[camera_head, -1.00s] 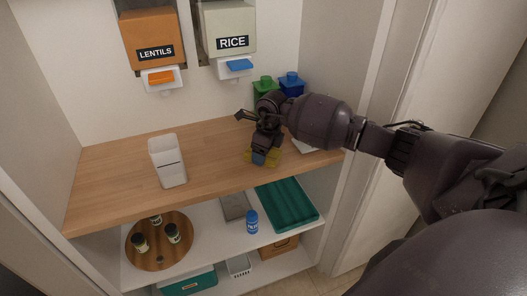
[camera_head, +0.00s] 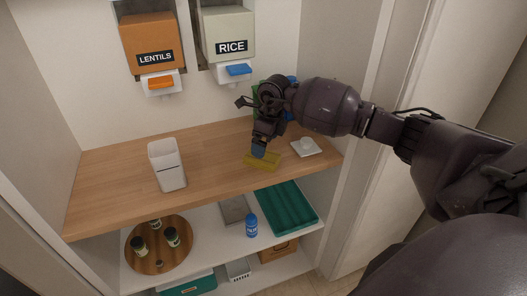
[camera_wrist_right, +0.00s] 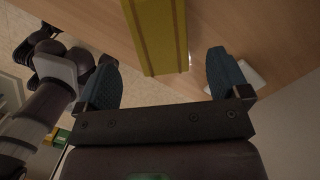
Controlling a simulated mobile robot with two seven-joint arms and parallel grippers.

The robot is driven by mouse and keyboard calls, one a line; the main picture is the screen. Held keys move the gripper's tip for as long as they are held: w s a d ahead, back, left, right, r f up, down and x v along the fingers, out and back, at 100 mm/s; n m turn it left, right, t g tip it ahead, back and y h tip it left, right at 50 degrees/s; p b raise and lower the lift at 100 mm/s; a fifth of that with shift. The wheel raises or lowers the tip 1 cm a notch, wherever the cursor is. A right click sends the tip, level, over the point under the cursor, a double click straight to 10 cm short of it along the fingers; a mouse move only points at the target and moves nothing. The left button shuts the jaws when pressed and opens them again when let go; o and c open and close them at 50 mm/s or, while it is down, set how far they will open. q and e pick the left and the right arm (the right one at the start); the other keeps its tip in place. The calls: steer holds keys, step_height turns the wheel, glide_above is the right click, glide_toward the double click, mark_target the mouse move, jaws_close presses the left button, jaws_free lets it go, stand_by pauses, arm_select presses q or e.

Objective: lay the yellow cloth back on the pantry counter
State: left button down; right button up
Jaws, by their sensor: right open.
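The yellow cloth (camera_head: 263,163) lies on the wooden pantry counter (camera_head: 215,180), near its front edge and right of the middle. In the right wrist view the cloth (camera_wrist_right: 158,35) shows as a long yellow strip running away between the fingers. My right gripper (camera_head: 259,152) is just above the cloth, pointing down, and hides part of it. In the wrist view my right gripper (camera_wrist_right: 165,80) has its two blue fingers wide apart, one on each side of the cloth and clear of it. My left gripper is not seen in the head view.
A white open container (camera_head: 167,165) stands at the left of the counter. A small white dish (camera_head: 306,148) sits right of the cloth. Green and blue containers are partly hidden behind my arm. LENTILS (camera_head: 152,42) and RICE (camera_head: 228,35) dispensers hang above. A teal tray (camera_head: 287,207) is below.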

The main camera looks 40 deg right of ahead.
mark_target(267, 157)
step_height(267, 157, up, 5)
steer(key=s+a+f+m+t+y, duration=0.25)
steer(key=s+a+y, duration=0.2)
steer(key=a, duration=0.25)
steer(key=s+a+f+m+t+y, duration=0.1)
steer(key=s+a+f+m+y, duration=0.3)
steer(key=a, duration=0.3)
steer(key=s+a+f+m+t+y, duration=0.2)
steer(key=s+a+m+y, duration=0.15)
steer(key=a+y, duration=0.25)
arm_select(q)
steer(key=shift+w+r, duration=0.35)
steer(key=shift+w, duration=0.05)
arm_select(e)
steer(key=s+d+f+m+t+h, duration=0.2)
steer(key=s+d+f+m+h, duration=0.2)
steer(key=s+f+m+h, duration=0.4)
steer(key=s+d+f+m+t+h, duration=0.2)
steer(key=s+d+f+m+h, duration=0.3)
steer(key=m, duration=1.8)
steer(key=s+f+h, duration=0.2)
steer(key=s+f, duration=0.3)
steer(key=shift+h, duration=0.35)
